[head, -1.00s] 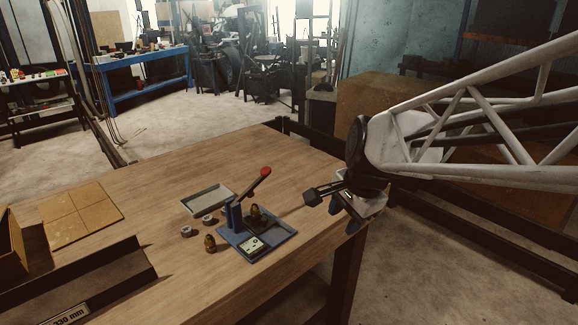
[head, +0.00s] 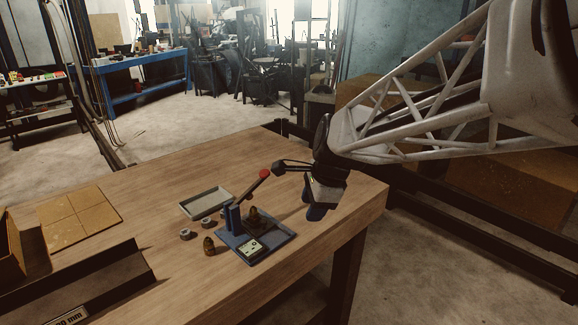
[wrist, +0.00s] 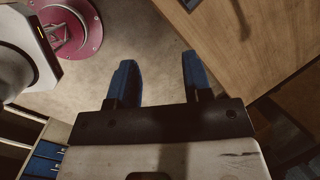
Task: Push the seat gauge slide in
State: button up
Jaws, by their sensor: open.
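The blue hose crimper (head: 276,240) stands near the table's right end, with a blue post and a raised lever (head: 252,188) topped by a red knob. A dark brassy fitting (head: 254,216) sits on its base. A white-faced gauge plate (head: 251,247) lies at the base's front; I cannot make out the seat gauge slide as a separate part. My gripper (head: 316,213) hangs right of the crimper, apart from it, fingers downward. In the wrist view its two blue fingers (wrist: 159,62) are spread and empty, with floor and the table edge beyond.
A brassy fitting (head: 209,246) and small grey rings (head: 186,234) stand left of the crimper. A grey tray (head: 205,202) lies behind them. A tan board (head: 78,218) and a dark channel (head: 90,285) are further left. The table (head: 160,205) is clear between.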

jog(key=w+a+f+m, duration=0.2)
jog(key=w+a+m, duration=0.1)
jog(key=w+a, duration=0.15)
jog(key=m+y, duration=0.1)
jog(key=m, duration=0.3)
send_near(264, 221)
jog(key=shift+w+a+f, duration=0.15)
jog(key=shift+w+f, duration=0.15)
jog(key=shift+f, duration=0.15)
jog(key=shift+f, duration=0.15)
dwell(0.3)
jog(key=shift+x, duration=3.75)
jog(key=shift+s+a, duration=0.15)
jog(key=shift+c, duration=0.4)
grip_shut()
